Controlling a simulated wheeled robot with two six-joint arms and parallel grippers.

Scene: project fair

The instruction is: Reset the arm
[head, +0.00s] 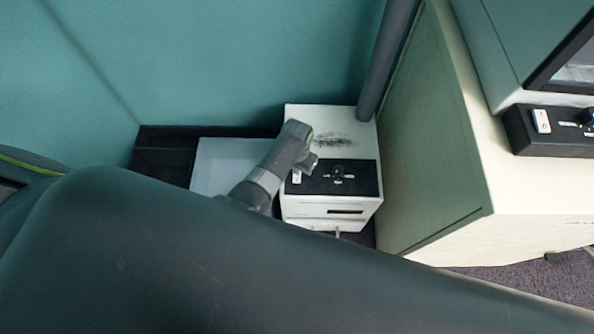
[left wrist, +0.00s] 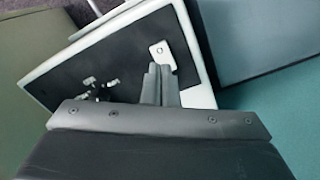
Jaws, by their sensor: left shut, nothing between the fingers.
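A white box (head: 303,118) with a black top panel (head: 345,182) stands on a dark surface near the teal wall. The panel bears a dark knob (head: 337,173) and a small white switch plate (head: 296,177) at its left. My left gripper (head: 312,164) is over the left part of the box, above the panel. In the left wrist view, its fingers (left wrist: 158,72) are together and empty, with their tips beside the white switch plate (left wrist: 162,55). I cannot tell whether they touch it. The black knob (left wrist: 98,88) shows farther left there. My right gripper is not in view.
A light flat panel (head: 225,160) lies left of the box. Another black control panel with a white switch (head: 541,121) is at the far right.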

